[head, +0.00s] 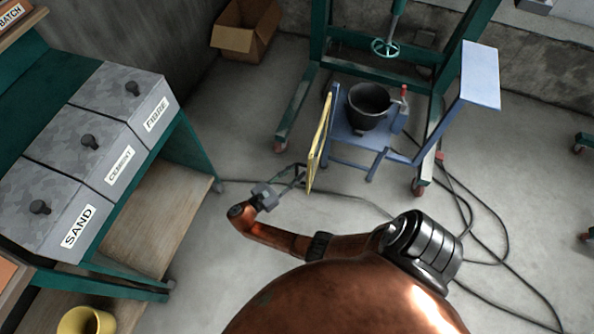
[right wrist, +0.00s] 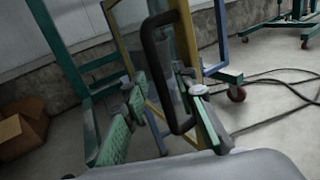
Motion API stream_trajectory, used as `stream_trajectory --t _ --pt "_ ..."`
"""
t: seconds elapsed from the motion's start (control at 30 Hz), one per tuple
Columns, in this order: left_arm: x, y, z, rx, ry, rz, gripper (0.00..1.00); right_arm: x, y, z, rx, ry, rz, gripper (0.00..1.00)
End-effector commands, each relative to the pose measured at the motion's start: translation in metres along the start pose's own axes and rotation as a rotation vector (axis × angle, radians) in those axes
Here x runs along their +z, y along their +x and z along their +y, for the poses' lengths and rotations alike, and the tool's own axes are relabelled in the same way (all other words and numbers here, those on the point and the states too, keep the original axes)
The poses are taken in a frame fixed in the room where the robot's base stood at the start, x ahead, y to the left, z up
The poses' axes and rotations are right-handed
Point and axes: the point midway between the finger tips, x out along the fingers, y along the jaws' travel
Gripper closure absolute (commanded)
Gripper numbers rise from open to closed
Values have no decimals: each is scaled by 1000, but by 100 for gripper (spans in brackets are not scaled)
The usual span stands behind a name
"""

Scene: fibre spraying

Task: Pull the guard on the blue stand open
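The blue stand (head: 350,130) holds a black bucket (head: 369,106) on its top. The guard (head: 320,145) is a clear panel in a yellow frame, seen nearly edge-on at the stand's left side. Its yellow frame (right wrist: 186,38) and black bar handle (right wrist: 155,70) show close up in the right wrist view. My right gripper (head: 294,182) is at the guard's near lower part. In the right wrist view, its green-padded fingers (right wrist: 160,88) stand apart on either side of the handle, with gaps visible. My left gripper is not in view.
A green wheeled frame (head: 311,95) stands behind the stand. Cables (head: 480,215) lie on the floor at the right. A bench with sand, cement and fibre bins (head: 104,144) stands at the left. A cardboard box (head: 243,33) is at the back.

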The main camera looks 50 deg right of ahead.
Motion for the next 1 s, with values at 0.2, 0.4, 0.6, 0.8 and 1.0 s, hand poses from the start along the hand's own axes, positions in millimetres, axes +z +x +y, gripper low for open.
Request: stream_trajectory --t 0.2,0.4,0.6,0.8,1.0 --pt "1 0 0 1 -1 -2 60 0 -44 1 2 0 2 74" --pt "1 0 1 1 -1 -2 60 1 -84 1 3 0 1 74" --pt "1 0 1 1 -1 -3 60 0 -106 1 0 0 0 74" --pt "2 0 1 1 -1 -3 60 0 -110 0 0 -1 0 74" --pt "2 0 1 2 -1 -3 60 0 -110 0 0 0 0 74"
